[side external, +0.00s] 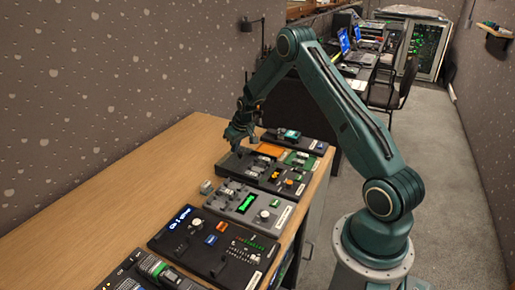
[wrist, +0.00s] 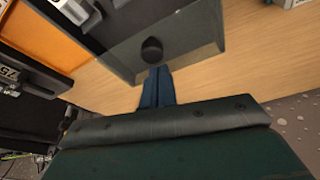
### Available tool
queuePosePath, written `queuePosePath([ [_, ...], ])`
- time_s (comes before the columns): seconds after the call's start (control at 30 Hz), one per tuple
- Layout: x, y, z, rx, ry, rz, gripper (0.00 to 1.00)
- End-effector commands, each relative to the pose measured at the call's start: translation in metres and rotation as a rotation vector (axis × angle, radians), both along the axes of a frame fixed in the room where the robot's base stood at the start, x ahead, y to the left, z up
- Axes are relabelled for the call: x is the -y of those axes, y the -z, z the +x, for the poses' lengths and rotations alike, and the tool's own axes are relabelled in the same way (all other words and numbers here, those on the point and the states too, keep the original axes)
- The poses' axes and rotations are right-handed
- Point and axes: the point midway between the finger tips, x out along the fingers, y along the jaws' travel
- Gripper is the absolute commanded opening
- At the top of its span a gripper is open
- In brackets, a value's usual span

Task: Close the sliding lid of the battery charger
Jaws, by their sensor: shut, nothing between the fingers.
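My gripper (wrist: 157,72) is shut and empty; its blue fingertips show in the wrist view just below a round black knob (wrist: 152,50), and I cannot tell whether they touch it. The knob sits on a dark grey flat plate (wrist: 185,45) that looks like the sliding lid of the battery charger. In the side view my gripper (side external: 236,136) is low over the left end of a dark panel (side external: 232,165) in the row. The lid is too small to make out there, and no label confirms the charger. How far the lid is open cannot be told.
An orange surface (wrist: 45,32) lies left of the plate in the wrist view. In the side view a grey panel with a green display (side external: 246,204) and a black panel (side external: 212,248) stand nearer the camera. The wooden table (side external: 120,215) is mostly clear on the left.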

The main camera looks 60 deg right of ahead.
Motion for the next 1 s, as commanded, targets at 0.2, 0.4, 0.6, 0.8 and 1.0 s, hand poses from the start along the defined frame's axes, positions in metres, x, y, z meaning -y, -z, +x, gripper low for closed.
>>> queuePosePath([
  [0.2,-0.001,-0.001,-0.004,0.001,0.0,0.0,0.0],
  [0.4,-0.001,0.0,-0.004,0.0,0.0,0.0,0.0],
  [0.6,-0.001,0.0,-0.007,0.0,0.0,0.0,0.0],
  [0.8,0.0,0.0,-0.024,-0.002,0.001,0.001,0.0],
  [1.0,0.0,0.0,-0.05,-0.001,0.002,0.001,0.0],
])
